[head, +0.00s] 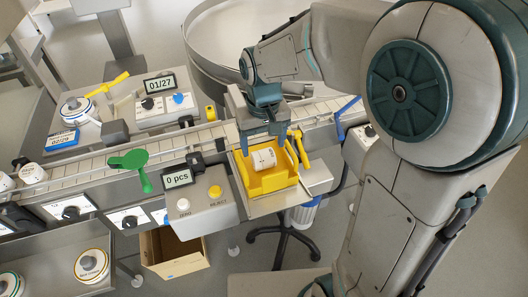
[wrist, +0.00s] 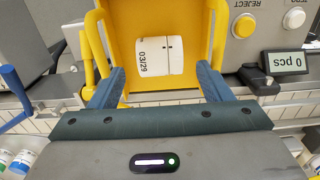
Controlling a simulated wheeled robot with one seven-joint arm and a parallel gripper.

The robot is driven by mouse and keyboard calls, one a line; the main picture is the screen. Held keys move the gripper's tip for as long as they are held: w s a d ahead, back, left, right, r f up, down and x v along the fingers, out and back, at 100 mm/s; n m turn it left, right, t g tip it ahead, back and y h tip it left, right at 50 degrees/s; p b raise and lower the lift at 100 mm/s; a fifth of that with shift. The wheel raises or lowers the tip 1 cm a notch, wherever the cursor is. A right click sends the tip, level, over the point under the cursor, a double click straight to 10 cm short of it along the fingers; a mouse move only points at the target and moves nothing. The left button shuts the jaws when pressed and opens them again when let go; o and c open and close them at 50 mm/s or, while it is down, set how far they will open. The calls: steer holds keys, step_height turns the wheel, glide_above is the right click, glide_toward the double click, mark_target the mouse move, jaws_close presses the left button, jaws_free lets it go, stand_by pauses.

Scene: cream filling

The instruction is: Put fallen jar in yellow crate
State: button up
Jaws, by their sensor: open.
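The fallen jar (head: 264,159) is white with a dark-printed label and lies on its side inside the yellow crate (head: 268,183). In the wrist view the jar (wrist: 159,56) shows a date marking and rests on the floor of the crate (wrist: 119,60). My gripper (head: 265,150) is above the back part of the crate, fingers pointing down. In the wrist view my open gripper (wrist: 160,85) has one blue finger on each side of the jar, with visible gaps between fingers and jar.
A conveyor (head: 90,172) runs behind the crate. A grey box with ZERO and REJECT buttons (head: 200,208) stands left of the crate, below a "0 pcs" display (head: 178,179). A green paddle (head: 130,160) and yellow levers (head: 301,150) flank the area. An empty cardboard box (head: 172,252) sits on the floor.

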mark_target(263, 153)
step_height(263, 153, up, 7)
steer(key=s+d+f+m+t, duration=0.3)
steer(key=s+d, duration=0.9)
steer(key=shift+s, duration=0.25)
steer(key=shift+d, duration=0.1)
stand_by(1.0)
